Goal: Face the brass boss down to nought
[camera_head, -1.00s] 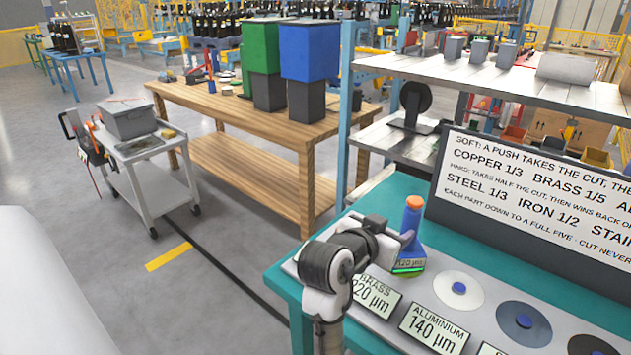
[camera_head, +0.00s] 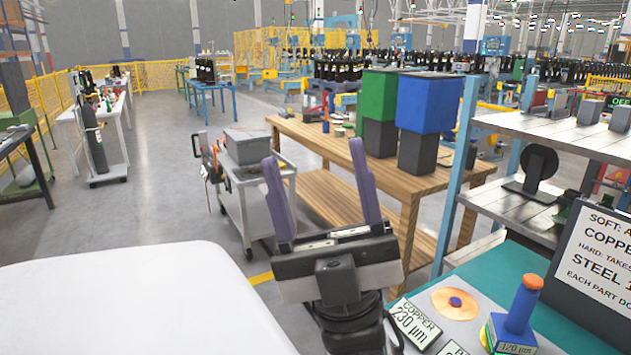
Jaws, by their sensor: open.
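A blue tool with an orange top (camera_head: 519,308) stands upright on the bench at the lower right. Its base display reads 120 µm. A sliver of yellow (camera_head: 486,337) shows at the left of its base, possibly the brass boss; the rest there is hidden by the tool. The copper disc (camera_head: 441,299) with a blue centre lies left of the tool, behind a card reading COPPER 230 µm (camera_head: 413,322). My gripper (camera_head: 314,153) is in the lower middle, open and empty, its purple fingers pointing up. It is left of the tool and clear of it.
A sign board (camera_head: 598,262) stands at the bench's back right, cut off by the frame. A metal shelf (camera_head: 560,133) rises behind the bench. A wooden table (camera_head: 340,151) with green and blue bins and a grey cart (camera_head: 262,205) stand beyond. Open floor lies left.

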